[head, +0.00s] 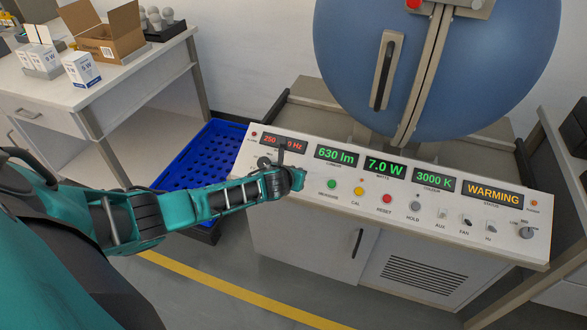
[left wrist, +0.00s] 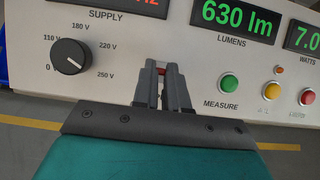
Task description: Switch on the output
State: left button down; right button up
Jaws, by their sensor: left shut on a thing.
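The white control panel (head: 400,205) spans the middle of the head view. My left gripper (head: 291,174) is at its left end, below the red supply display (head: 270,140), which it partly covers. In the left wrist view, the fingers of my left gripper (left wrist: 161,75) are nearly together, with a small red part (left wrist: 161,71) between their tips, probably the output switch. Its position and label are hidden. The black supply dial (left wrist: 70,56), left of the fingers, points toward 250 V. My right gripper is not in view.
The green measure button (left wrist: 229,83) is just right of the fingers. Displays read 630 lm, 7.0 W, 3000 K and WARMING (head: 493,194). A blue sphere (head: 350,60) stands behind the panel. A blue crate (head: 190,160) is to the left, beside a table (head: 120,85) with boxes.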

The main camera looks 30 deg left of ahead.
pick_arm(q)
jog(key=shift+w+a+r+g+h+b, duration=0.25)
jog(key=shift+w+g, duration=0.2)
jog(key=shift+g, duration=0.6)
jog(key=shift+w+a+r+g+h+b, duration=0.15)
jog(key=shift+w+g, duration=0.3)
jog(key=shift+g, duration=0.9)
jog(key=c, duration=1.2)
grip_release()
jog(key=shift+d, duration=0.15)
jog(key=shift+o, duration=0.2)
jog(key=shift+r, duration=0.1)
jog(key=p+v, duration=0.1)
jog(key=v, duration=1.1)
jog(key=shift+s+r, duration=0.2)
jog(key=shift+r, duration=0.15)
